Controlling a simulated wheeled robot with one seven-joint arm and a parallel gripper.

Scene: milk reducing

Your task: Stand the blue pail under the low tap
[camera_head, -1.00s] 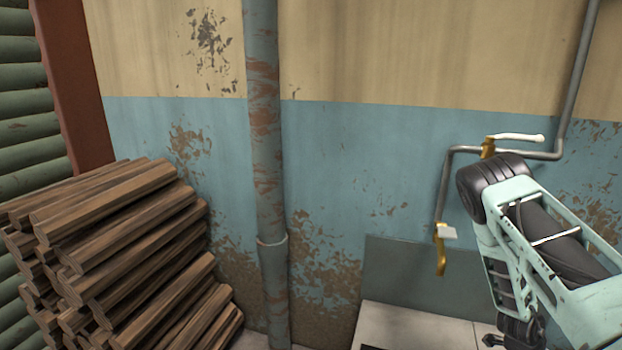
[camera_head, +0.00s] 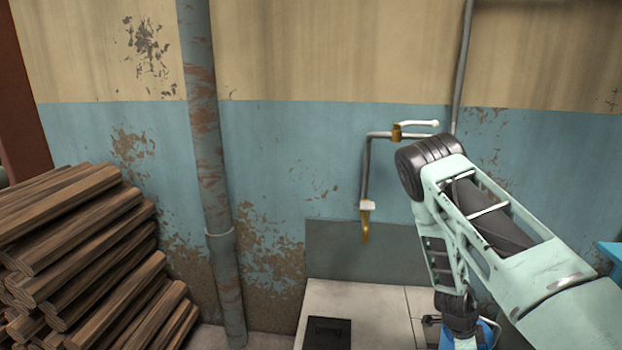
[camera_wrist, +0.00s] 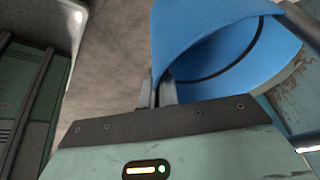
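The blue pail (camera_wrist: 215,45) fills the upper right of the wrist view, tilted in that picture, with its open mouth showing. My gripper (camera_wrist: 160,88) has its fingers close together on the pail's edge and looks shut on it. In the head view only a bit of the pail (camera_head: 488,333) shows at the bottom, below my arm; the rest is hidden or out of frame. The low tap (camera_head: 366,224) is a brass spout on a grey pipe against the wall, left of my arm. The pail is to the right of the tap and lower.
Pale floor slabs (camera_head: 375,298) with a dark square grate (camera_head: 328,333) lie below the tap. A white-handled lever valve (camera_head: 415,127) sits on the pipe above. A rusty downpipe (camera_head: 207,150) and stacked logs (camera_head: 80,250) stand left. A blue surface (camera_head: 612,252) shows at the right edge.

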